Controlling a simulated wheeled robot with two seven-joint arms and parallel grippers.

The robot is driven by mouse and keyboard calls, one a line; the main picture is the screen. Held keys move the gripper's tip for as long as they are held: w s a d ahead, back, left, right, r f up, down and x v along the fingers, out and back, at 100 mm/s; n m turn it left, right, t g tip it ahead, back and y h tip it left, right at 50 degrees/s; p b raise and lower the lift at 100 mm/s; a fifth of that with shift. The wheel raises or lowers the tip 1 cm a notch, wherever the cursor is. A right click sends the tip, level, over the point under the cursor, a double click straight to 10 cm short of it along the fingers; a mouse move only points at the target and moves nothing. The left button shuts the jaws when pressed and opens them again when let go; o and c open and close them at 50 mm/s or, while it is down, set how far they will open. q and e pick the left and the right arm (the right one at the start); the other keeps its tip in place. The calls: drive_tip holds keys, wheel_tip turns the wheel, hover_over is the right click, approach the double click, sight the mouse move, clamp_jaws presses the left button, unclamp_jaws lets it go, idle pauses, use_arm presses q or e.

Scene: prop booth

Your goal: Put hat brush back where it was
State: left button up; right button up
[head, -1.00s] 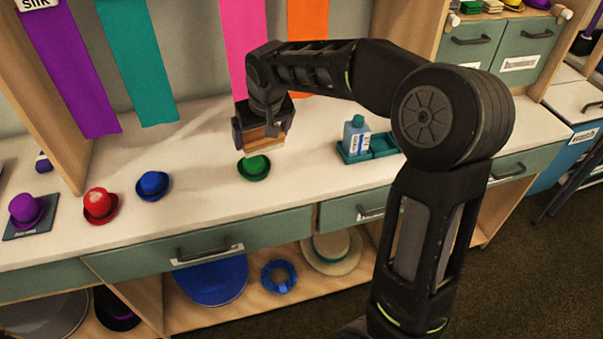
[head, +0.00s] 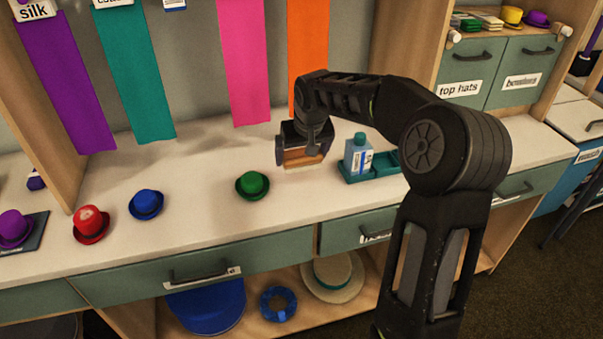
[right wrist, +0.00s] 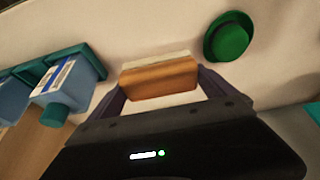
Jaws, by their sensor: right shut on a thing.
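The hat brush (head: 303,159) has a wooden back and pale bristles. My right gripper (head: 301,152) is shut on it and holds it over the counter, between the green hat and the teal tray. In the right wrist view the brush (right wrist: 159,79) sits between the two fingers of the gripper (right wrist: 160,88), with its pale bristle edge facing away from the wrist. Whether the bristles touch the counter I cannot tell. The teal tray (head: 386,163) stands just right of the gripper, with a blue bottle (head: 358,153) in its left part and its right part looking empty. My left gripper is not in view.
A green hat (head: 252,185) stands left of the gripper. Blue (head: 146,204), red (head: 91,225) and purple (head: 15,228) hats stand further left. Ribbons, such as the orange one (head: 307,45), hang behind. The counter (head: 215,215) is clear in front of the green hat.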

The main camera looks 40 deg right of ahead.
sight(301, 183)
drive_tip(key=shift+f, duration=0.35)
drive_tip(key=shift+f, duration=2.5)
drive_tip(key=shift+f, duration=0.1)
drive_tip(key=shift+f, duration=0.15)
drive_tip(key=o, duration=1)
drive_tip(key=shift+c, duration=0.2)
